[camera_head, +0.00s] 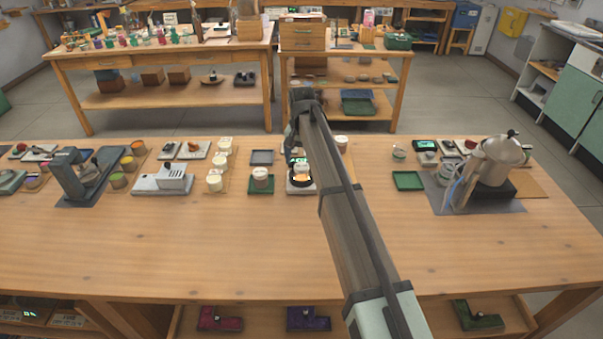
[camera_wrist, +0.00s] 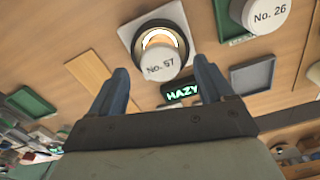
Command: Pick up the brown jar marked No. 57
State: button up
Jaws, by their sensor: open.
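The jar marked No. 57 (camera_wrist: 158,68) shows in the wrist view with a pale labelled face and a bright, warm-lit ring beside it. It stands on a light square plate with a dark round centre (camera_wrist: 132,30). In the head view the jar (camera_head: 301,178) shows an orange glow, partly hidden by my arm. My gripper (camera_wrist: 160,66) is open, its two blue-grey fingers apart to the left and right of the jar in the picture. Nothing is between the fingers that I can see being touched; the depth gap to the jar is unclear.
A display reading HAZY (camera_wrist: 182,92) is close to the jar. A jar marked No. 26 (camera_wrist: 266,14) stands nearby, with a grey tray (camera_wrist: 252,76) beside the display. A metal distiller (camera_head: 497,160) stands at the right. The front of the table (camera_head: 150,245) is clear.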

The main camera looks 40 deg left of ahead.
aim_at(301, 166)
jog(key=shift+f, duration=1.85)
jog(key=shift+r, duration=0.15)
jog(key=c, duration=1.3)
